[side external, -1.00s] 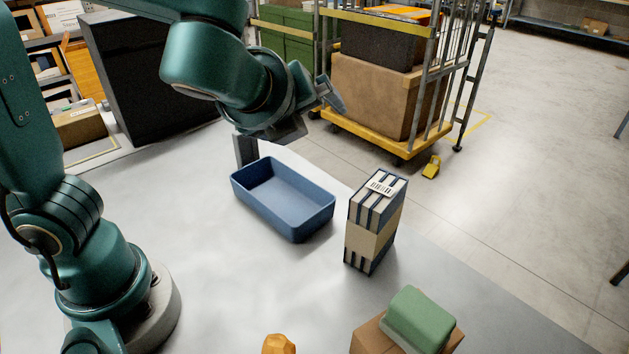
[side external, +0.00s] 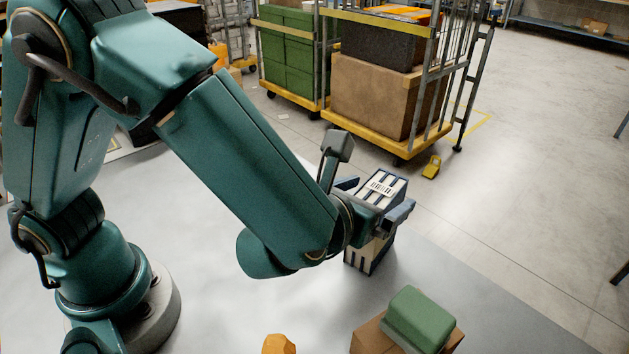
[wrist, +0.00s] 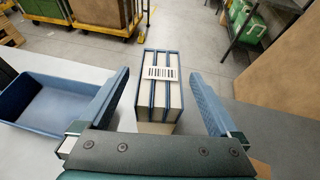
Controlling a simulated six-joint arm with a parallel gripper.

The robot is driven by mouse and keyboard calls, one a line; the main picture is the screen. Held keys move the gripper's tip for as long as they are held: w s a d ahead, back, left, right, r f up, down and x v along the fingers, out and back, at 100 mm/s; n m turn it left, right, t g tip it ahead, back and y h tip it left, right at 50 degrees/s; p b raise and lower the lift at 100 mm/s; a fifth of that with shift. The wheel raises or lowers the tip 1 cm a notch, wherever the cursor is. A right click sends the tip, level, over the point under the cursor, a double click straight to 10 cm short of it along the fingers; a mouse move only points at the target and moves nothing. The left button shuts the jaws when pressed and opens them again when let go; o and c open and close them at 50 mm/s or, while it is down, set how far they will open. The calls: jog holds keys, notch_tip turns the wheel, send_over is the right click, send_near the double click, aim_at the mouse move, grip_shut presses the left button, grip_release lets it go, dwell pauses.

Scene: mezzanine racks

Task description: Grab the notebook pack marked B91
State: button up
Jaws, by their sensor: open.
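The notebook pack (side external: 378,187) stands upright on the grey table, with dark blue covers, pale page edges and a tan band. A white barcode label lies on its top; I cannot read B91 on it. My gripper (side external: 380,198) is open at the pack, with one finger on each side of its upper part. In the wrist view the pack (wrist: 160,88) stands between the two spread fingers of my gripper (wrist: 162,95). Gaps show on both sides there, so the fingers are apart from it.
A blue bin (wrist: 45,100) is left of the pack in the wrist view; my arm hides it in the side view. A green bundle (side external: 420,318) sits on a cardboard box (side external: 374,338) at the front. An orange object (side external: 278,344) is nearby. A loaded cart (side external: 385,100) stands beyond the table.

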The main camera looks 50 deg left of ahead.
jog(key=shift+x, duration=2.35)
grip_shut()
